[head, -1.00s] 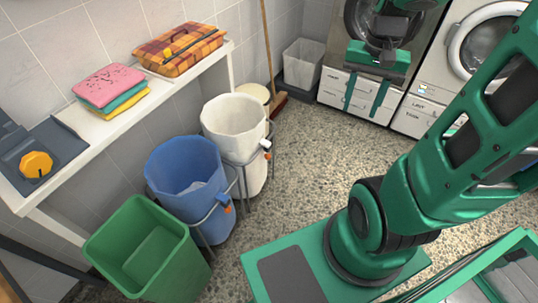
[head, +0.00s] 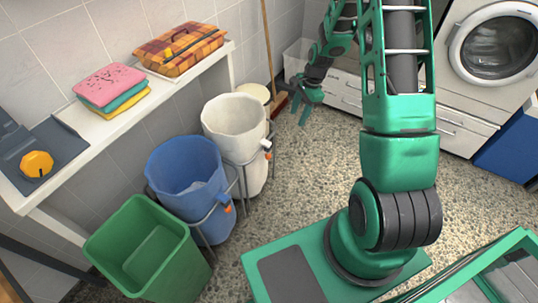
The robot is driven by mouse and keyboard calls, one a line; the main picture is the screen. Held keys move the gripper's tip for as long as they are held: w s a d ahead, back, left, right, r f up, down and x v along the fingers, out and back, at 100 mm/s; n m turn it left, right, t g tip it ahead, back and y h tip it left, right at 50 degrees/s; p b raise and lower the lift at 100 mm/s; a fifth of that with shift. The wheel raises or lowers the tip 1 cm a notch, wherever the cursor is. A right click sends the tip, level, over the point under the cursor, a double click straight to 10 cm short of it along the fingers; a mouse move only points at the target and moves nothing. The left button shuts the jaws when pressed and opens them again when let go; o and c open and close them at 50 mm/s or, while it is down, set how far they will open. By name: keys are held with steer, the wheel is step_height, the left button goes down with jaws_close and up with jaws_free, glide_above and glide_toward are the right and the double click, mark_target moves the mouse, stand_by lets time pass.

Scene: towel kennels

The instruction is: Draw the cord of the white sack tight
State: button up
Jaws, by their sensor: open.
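The white sack (head: 234,118) hangs wide open in a grey metal stand on the floor, left of my arm, behind the blue sack. The exact gap between gripper and toggle is hard to judge.
A blue sack (head: 187,170) with an orange toggle and a green bin (head: 143,250) stand nearer. A shelf (head: 115,126) holds folded towels and a checked bag. A broom (head: 268,50) leans behind. Speckled floor lies clear right of the sacks.

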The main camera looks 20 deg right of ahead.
mark_target(268, 156)
steer(key=w+a+f+m, duration=0.2)
steer(key=a+f, duration=0.1)
steer(key=f, duration=0.6)
steer(key=w+a+f+m+y, duration=0.1)
steer(key=w+a+f, duration=0.1)
steer(key=f, duration=0.7)
steer(key=w+a+f+m+y, duration=0.1)
steer(key=a+f, duration=0.3)
steer(key=f, duration=0.5)
steer(key=shift+w+f+m+t, duration=0.2)
steer(key=shift+w+m, duration=0.2)
steer(key=shift+w, duration=0.05)
steer(key=shift+w+f+m+t, duration=0.2)
steer(key=shift+w+m, duration=0.2)
steer(key=shift+w, duration=0.05)
steer(key=shift+c, duration=0.3)
steer(key=shift+a, duration=0.1)
jaws_close()
